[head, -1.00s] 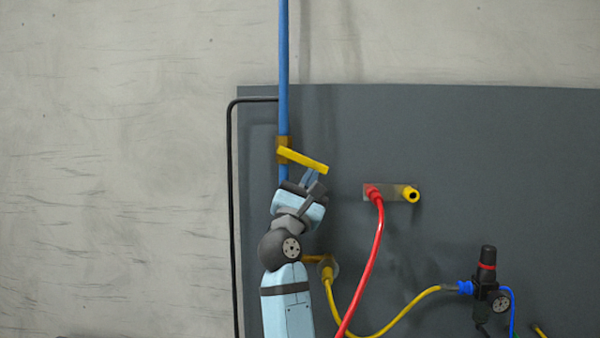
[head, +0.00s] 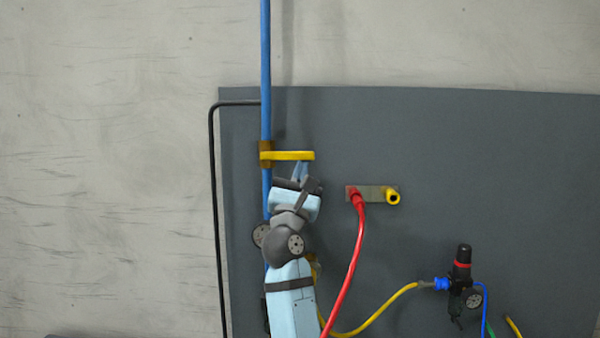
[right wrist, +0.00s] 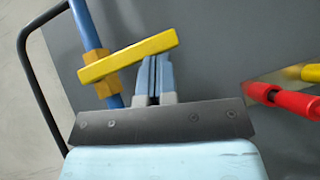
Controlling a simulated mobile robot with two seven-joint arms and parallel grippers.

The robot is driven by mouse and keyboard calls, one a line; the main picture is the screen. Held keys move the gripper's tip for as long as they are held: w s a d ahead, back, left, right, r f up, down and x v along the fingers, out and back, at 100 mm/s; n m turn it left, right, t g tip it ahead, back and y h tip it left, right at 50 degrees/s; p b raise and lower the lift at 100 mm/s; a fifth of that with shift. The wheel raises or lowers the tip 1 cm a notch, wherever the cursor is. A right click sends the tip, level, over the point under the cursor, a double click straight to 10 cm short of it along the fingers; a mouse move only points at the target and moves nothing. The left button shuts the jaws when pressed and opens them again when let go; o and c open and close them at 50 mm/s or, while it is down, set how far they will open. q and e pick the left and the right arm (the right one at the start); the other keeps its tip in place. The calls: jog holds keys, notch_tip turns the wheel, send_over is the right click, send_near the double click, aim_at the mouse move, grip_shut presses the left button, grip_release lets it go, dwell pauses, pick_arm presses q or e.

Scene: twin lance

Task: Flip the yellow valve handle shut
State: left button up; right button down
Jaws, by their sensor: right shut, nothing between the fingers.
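The yellow valve handle (head: 290,155) sticks out to the right from a brass valve body (head: 265,148) on the vertical blue pipe (head: 266,60). In the head view the handle lies about level, crosswise to the pipe. My right gripper (head: 301,168) is shut and empty, with its fingertips just under the handle's outer half. The right wrist view shows the shut fingers (right wrist: 157,72) at the lower edge of the handle (right wrist: 128,57); they look touching or very close. My left gripper is not in view.
Right of the gripper, a small plate holds a red plug with a red hose (head: 355,240) and a yellow socket (head: 392,197). A black regulator (head: 461,280) with a yellow hose sits lower right. A black conduit (head: 214,200) runs left of the pipe. The upper grey panel is clear.

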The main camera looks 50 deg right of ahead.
jog(key=shift+r, duration=0.2)
jog(key=shift+s+f, duration=0.1)
jog(key=b+v, duration=0.6)
jog(key=v, duration=0.8)
jog(key=shift+w+g, duration=0.2)
jog(key=shift+g, duration=0.1)
